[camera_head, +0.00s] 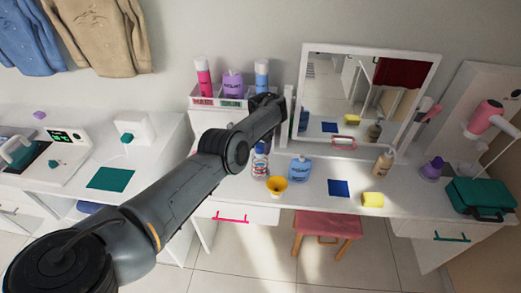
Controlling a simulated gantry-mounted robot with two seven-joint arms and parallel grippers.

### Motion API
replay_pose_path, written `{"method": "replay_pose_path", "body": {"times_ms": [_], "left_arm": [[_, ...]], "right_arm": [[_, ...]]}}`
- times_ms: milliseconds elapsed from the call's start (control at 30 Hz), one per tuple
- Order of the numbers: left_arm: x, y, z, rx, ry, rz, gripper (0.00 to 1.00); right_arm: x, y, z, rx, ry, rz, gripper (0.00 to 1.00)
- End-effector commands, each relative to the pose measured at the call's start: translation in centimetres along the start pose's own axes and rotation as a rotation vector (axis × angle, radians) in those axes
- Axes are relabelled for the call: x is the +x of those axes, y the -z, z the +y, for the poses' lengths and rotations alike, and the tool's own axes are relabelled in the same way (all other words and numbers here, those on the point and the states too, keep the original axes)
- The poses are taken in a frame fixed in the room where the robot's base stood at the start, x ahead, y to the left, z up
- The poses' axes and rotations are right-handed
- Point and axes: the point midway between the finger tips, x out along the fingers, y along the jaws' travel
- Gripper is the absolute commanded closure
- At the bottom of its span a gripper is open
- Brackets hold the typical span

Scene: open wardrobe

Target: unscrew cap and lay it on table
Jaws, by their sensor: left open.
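My left arm reaches in from the lower left across the white table (320,205). My left gripper (272,103) is at its far end, beside the left edge of the mirror, open, with its fingers small and dark. Near the arm stand a small bottle with a red, white and blue label (260,163) and a blue bottle (299,169). A tan bottle (384,161) and a purple bottle (432,169) stand farther right. Which one bears the cap I cannot tell; nothing visible is held. My right gripper is not in view.
A yellow cup-like funnel (277,186), blue square (339,188) and yellow sponge (372,200) lie along the front. The mirror (362,95) and a rack with bottles (216,102) stand behind. A teal case (480,197) is at right. Bare tabletop shows between these things.

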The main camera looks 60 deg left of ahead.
Motion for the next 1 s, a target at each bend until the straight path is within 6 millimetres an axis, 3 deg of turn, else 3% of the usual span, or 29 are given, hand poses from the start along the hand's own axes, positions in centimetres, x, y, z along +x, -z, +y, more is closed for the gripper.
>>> {"method": "replay_pose_path", "body": {"times_ms": [367,1000], "left_arm": [[-0.4,0.0,0.0,0.186,0.000,0.001,0.32],[-0.4,0.1,0.0,0.831,0.000,0.001,0.32]], "right_arm": [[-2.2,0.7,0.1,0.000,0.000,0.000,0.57],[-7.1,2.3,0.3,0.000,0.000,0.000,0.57]]}}
